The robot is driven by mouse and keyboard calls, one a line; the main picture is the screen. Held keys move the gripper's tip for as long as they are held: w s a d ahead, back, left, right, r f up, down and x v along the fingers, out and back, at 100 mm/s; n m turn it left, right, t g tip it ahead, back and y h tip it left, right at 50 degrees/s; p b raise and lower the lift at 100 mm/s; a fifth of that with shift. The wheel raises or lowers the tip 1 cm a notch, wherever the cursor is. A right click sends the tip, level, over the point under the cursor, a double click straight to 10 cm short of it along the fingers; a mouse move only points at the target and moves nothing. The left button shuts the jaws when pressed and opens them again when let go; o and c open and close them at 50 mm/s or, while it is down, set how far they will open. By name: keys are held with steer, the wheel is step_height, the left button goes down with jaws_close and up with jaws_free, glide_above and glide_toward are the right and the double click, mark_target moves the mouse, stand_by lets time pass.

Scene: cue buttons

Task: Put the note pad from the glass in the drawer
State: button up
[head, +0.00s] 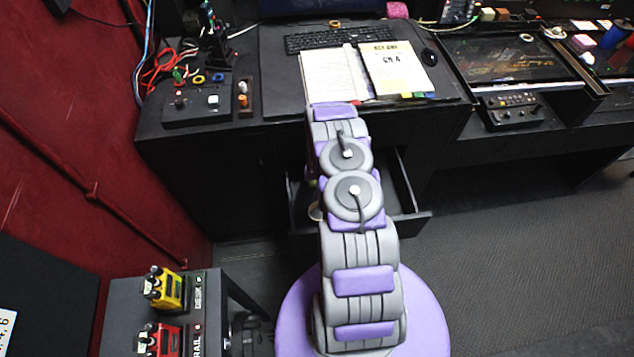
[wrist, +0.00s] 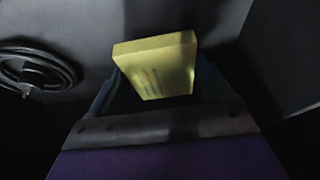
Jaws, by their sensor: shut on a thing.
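A yellow note pad (wrist: 160,65) is held between the fingers of my gripper (wrist: 158,88) in the wrist view. It is slightly tilted, with faint dark marks on its face. In the head view my arm reaches forward to the desk front, and my gripper and the pad are hidden behind it. The drawer (head: 410,220) under the desk is pulled open, and my arm covers much of its inside. I cannot make out the glass in either view.
The desk top (head: 283,95) bears a keyboard (head: 325,38), an open book (head: 335,73) and a button box (head: 195,105). A small stand at lower left holds a yellow device (head: 168,290) and a red one (head: 165,340). A dark coiled thing (wrist: 38,70) lies at left in the wrist view. Floor at right is clear.

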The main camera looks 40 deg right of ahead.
steer(key=f, duration=0.2)
steer(key=f+b, duration=0.1)
steer(key=shift+a+f, duration=0.3)
steer(key=shift+f, duration=0.1)
steer(key=shift+d, duration=0.1)
steer(key=o, duration=1.1)
